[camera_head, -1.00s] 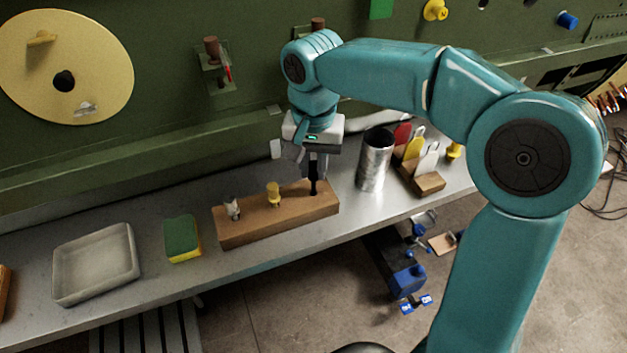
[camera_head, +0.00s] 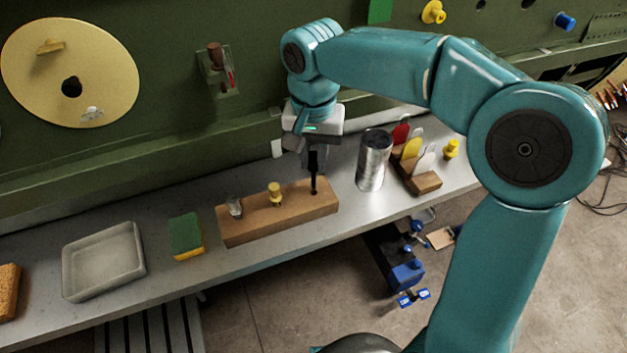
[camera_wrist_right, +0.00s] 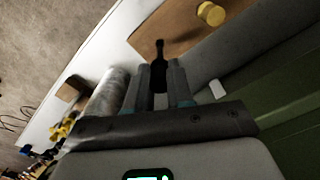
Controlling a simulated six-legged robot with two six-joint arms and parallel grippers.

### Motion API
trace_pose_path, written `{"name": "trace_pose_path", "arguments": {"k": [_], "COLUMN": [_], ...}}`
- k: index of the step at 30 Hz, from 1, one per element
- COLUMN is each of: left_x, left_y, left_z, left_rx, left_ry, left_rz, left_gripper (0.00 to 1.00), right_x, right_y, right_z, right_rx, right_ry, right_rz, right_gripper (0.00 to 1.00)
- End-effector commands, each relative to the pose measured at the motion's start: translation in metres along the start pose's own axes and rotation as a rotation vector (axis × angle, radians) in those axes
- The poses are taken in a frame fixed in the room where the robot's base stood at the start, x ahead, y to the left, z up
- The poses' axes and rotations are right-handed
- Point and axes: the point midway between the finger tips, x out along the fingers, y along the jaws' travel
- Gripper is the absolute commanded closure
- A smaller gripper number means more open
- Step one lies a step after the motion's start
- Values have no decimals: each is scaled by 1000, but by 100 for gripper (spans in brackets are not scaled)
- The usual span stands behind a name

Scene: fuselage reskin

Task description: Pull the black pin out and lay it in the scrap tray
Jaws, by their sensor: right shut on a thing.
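The black pin (camera_head: 314,184) is upright at the right end of the wooden block (camera_head: 275,226), its lower end at the block's top. I cannot tell how deep it sits. My right gripper (camera_head: 313,160) is above that end, pointing down, with its fingers shut on the pin's upper part. In the right wrist view the pin (camera_wrist_right: 159,52) sticks out between the gripper's two fingers (camera_wrist_right: 158,70). The scrap tray seems to be the shallow grey tray (camera_head: 103,262) at the left of the bench; it is empty. My left gripper is out of view.
A yellow pin (camera_head: 275,194) and a grey metallic piece (camera_head: 234,206) stand on the block. A green-yellow sponge (camera_head: 186,237) lies between block and tray. A metal can (camera_head: 374,160) stands close right of the gripper. The green fuselage wall (camera_head: 150,150) rises behind.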

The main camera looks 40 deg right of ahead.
Motion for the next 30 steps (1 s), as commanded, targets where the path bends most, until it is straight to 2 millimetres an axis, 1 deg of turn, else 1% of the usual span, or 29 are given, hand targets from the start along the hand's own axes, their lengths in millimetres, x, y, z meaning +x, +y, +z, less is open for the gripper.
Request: {"name": "trace_pose_path", "arguments": {"k": [9, 18, 27, 30], "left_x": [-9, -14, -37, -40], "left_y": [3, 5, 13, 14], "left_z": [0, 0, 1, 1], "left_rx": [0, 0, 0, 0], "left_ry": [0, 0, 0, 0], "left_rz": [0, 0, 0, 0], "left_gripper": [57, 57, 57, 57], "right_x": [-10, -16, -42, -45], "right_y": [0, 0, 0, 0], "right_z": [0, 0, 0, 0], "right_rx": [0, 0, 0, 0], "right_ry": [0, 0, 0, 0], "right_rz": [0, 0, 0, 0], "right_gripper": [100, 100, 100, 100]}}
